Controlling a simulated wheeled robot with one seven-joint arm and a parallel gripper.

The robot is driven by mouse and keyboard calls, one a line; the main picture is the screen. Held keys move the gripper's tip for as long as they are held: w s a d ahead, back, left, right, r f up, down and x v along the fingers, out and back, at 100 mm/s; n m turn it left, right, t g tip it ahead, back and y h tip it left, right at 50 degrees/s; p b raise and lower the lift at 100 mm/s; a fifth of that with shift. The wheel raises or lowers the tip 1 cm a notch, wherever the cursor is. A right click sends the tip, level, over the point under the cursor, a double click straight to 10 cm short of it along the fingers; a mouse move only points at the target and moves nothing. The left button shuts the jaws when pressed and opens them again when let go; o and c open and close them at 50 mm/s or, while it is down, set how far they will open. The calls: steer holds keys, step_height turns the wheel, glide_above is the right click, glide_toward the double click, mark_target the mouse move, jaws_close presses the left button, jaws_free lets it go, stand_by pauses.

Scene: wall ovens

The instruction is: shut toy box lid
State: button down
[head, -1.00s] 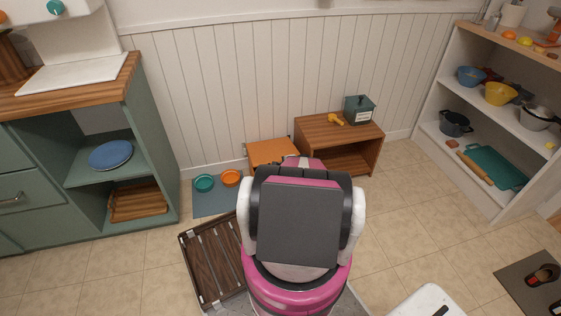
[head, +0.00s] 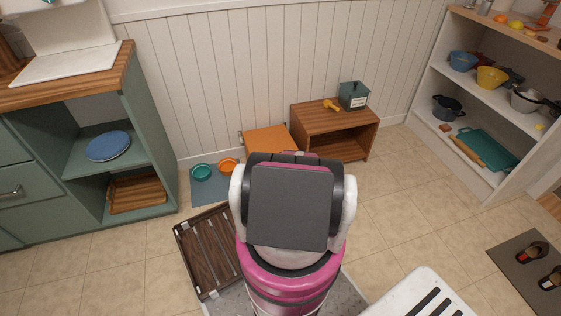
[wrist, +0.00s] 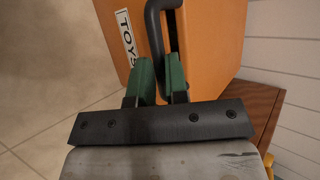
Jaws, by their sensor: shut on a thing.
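The orange toy box (head: 268,140) stands against the wall in the head view, partly hidden behind my body. In the wrist view its orange surface (wrist: 215,45) fills the upper middle, with a white "TOYS" label (wrist: 128,38) on the left part. A black bar handle (wrist: 155,35) runs down between the green fingers of my gripper (wrist: 160,78), which is shut on it. A dark strip shows beside the handle; I cannot tell whether it is a gap under the lid or shadow. In the head view my gripper is hidden behind my body.
A wooden cabinet (head: 330,118) stands right of the toy box, with a green box (head: 354,96) on top. Two bowls lie on a blue mat (head: 207,190) to the left. A dark slatted rack (head: 208,250) and a white stool (head: 425,295) are near my base.

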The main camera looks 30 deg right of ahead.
steer(key=c, duration=1.1)
jaws_free()
steer(key=shift+s, duration=0.15)
steer(key=v, duration=1)
steer(key=shift+s+r, duration=0.3)
steer(key=w+a+r+n+g+y, duration=0.1)
steer(key=w+a+r+n+g, duration=0.2)
steer(key=a+r+n, duration=0.5)
steer(key=w+a+r+n+g+y, duration=0.2)
steer(key=a+r+g, duration=0.1)
steer(key=a, duration=1)
steer(key=s+a+r+n+g+h, duration=0.1)
steer(key=a+r+n+h, duration=0.1)
steer(key=a+r+n, duration=0.1)
steer(key=s+a+r+n+g+h, duration=0.1)
steer(key=a+r+n, duration=0.2)
steer(key=a+r, duration=0.2)
steer(key=s+a+r+n+g+h, duration=0.1)
steer(key=s+a+r+n+h, duration=0.1)
steer(key=a+r, duration=0.3)
steer(key=shift+a+n+g+h, duration=0.3)
steer(key=shift+a+n+g, duration=0.1)
steer(key=shift+a, duration=1.35)
